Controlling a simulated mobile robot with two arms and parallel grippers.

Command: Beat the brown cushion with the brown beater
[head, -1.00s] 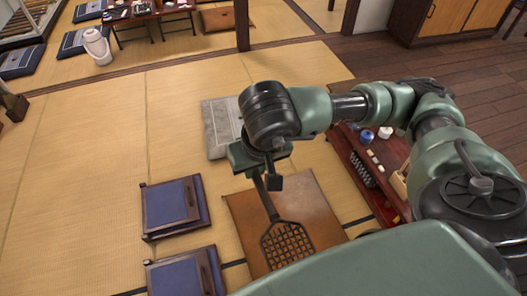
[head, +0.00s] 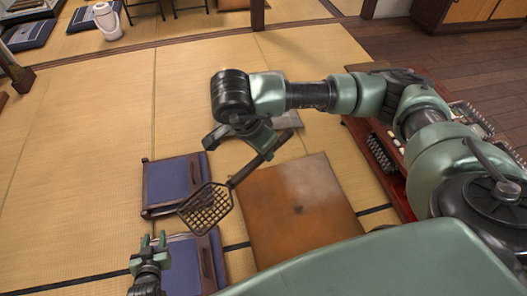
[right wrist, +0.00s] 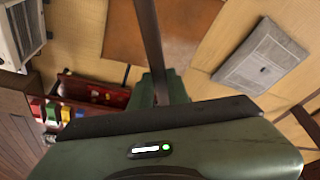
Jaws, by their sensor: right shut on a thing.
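The brown cushion (head: 315,222) lies flat on the tatami in the head view, with a small dark spot in its middle and a paler patch near its far edge. Part of it shows in the right wrist view (right wrist: 112,32). My right gripper (head: 258,143) is shut on the handle of the brown beater (head: 207,208). The beater's lattice head is left of the cushion, in front of the blue cushions in the picture; its height is hard to judge. The handle crosses the right wrist view (right wrist: 149,35). My left gripper (head: 154,241) is open and empty at the lower left.
Two blue cushions with dark wooden pieces (head: 173,181) lie left of the brown one. A grey flat thing (right wrist: 262,57) lies beyond it. A low red table (head: 378,168) with small items stands at the right. Open tatami lies at the far left.

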